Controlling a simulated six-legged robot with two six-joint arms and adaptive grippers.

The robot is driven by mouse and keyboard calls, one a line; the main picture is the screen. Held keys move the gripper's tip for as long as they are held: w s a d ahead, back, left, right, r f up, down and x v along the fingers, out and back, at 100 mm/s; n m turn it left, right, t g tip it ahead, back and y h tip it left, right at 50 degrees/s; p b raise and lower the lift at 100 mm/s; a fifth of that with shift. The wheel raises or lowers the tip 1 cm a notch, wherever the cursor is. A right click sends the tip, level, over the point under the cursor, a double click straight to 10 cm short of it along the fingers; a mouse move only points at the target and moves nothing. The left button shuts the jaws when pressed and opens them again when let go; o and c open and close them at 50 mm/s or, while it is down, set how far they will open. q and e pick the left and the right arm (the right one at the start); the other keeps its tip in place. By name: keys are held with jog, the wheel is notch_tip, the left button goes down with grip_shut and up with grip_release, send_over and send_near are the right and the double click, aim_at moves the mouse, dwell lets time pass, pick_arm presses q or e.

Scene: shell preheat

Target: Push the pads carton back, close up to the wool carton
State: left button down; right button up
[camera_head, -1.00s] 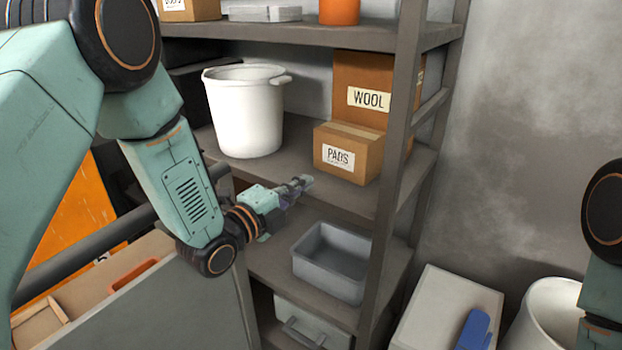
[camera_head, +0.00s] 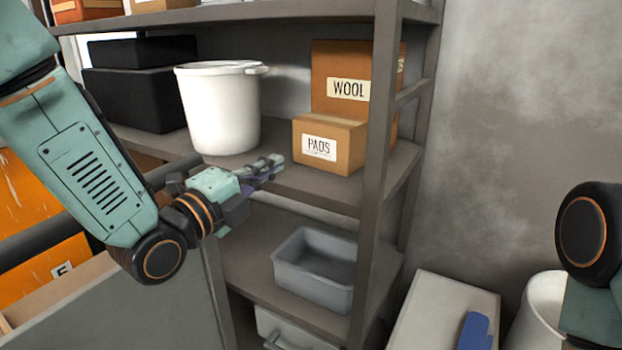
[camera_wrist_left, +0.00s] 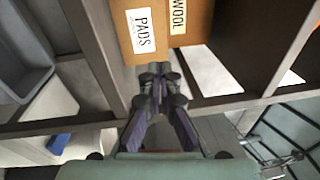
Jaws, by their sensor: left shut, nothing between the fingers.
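The pads carton (camera_head: 343,146) is a small brown box with a white label, upright on the middle shelf (camera_head: 300,186). The taller wool carton (camera_head: 338,68) stands behind it. In the head view the pads carton overlaps the wool carton's lower front, so any gap between them is hidden. My left gripper (camera_head: 274,163) is shut and empty, in front and to the left of the pads carton, apart from it. In the left wrist view its fingertips (camera_wrist_left: 157,72) point towards the pads carton (camera_wrist_left: 141,40), with the wool carton (camera_wrist_left: 190,22) beside it. My right gripper is out of view.
A white bucket (camera_head: 218,115) stands left of the cartons on the same shelf. A shelf post (camera_head: 370,150) rises just right of the pads carton. A grey bin (camera_head: 312,275) sits on the shelf below. Black boxes (camera_head: 135,97) are at the back left.

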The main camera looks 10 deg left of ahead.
pick_arm(q)
notch_tip(320, 180, down, 2)
jog(key=n+y, duration=0.1)
send_near(321, 150)
jog(key=shift+g, duration=0.4)
jog(key=x, duration=0.5)
jog(key=shift+a+r+b, duration=0.15)
jog(key=shift+r+b, duration=0.1)
jog(key=shift+b, duration=0.05)
jog(key=shift+x, duration=0.9)
jog(key=shift+w, duration=0.1)
jog(key=shift+r, duration=0.1)
